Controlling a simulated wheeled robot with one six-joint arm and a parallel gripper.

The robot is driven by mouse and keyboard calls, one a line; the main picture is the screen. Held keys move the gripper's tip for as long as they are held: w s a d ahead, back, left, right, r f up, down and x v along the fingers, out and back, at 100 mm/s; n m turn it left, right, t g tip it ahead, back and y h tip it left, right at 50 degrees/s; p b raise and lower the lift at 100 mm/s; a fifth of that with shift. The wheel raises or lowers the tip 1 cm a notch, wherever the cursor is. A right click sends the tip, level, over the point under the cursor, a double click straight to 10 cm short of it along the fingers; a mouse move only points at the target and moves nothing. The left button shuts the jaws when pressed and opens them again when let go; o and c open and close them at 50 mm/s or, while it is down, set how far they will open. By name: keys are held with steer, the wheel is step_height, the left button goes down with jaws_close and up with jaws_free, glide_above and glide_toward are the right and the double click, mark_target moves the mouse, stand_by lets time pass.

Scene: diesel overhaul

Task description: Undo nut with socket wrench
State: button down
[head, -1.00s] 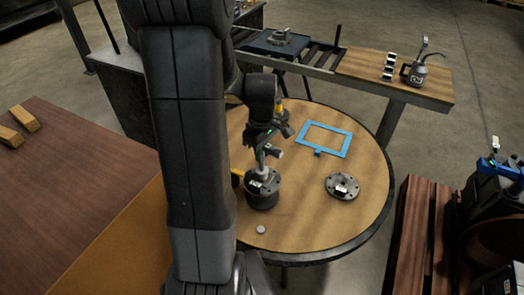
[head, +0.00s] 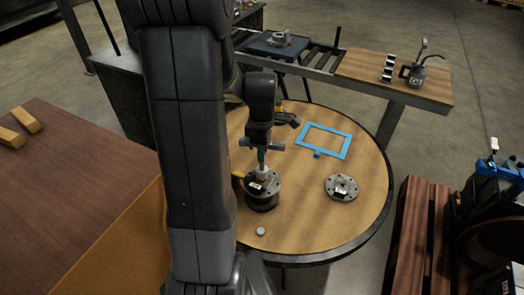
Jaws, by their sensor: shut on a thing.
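My gripper (head: 261,148) is above a dark round flanged part (head: 263,194) on the round table (head: 310,215). The nut is too small to make out, hidden at the tool's lower end. A yellow-orange piece (head: 238,175) shows at the left of the flanged part, partly behind my arm.
A grey flange disc (head: 341,187) lies right of the flanged part, and a blue frame (head: 323,140) lies behind it. A small grey disc (head: 261,230) lies near the front. A wooden bench (head: 400,75) with an oil can (head: 413,75) stands behind the table.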

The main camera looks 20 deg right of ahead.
steer(key=shift+r+m, duration=0.15)
steer(key=shift+m, duration=1.65)
steer(key=m, duration=0.4)
steer(key=shift+m, duration=0.3)
steer(key=m, duration=0.4)
steer(key=shift+m, duration=0.4)
steer(key=m, duration=1.6)
steer(key=shift+m, duration=2.2)
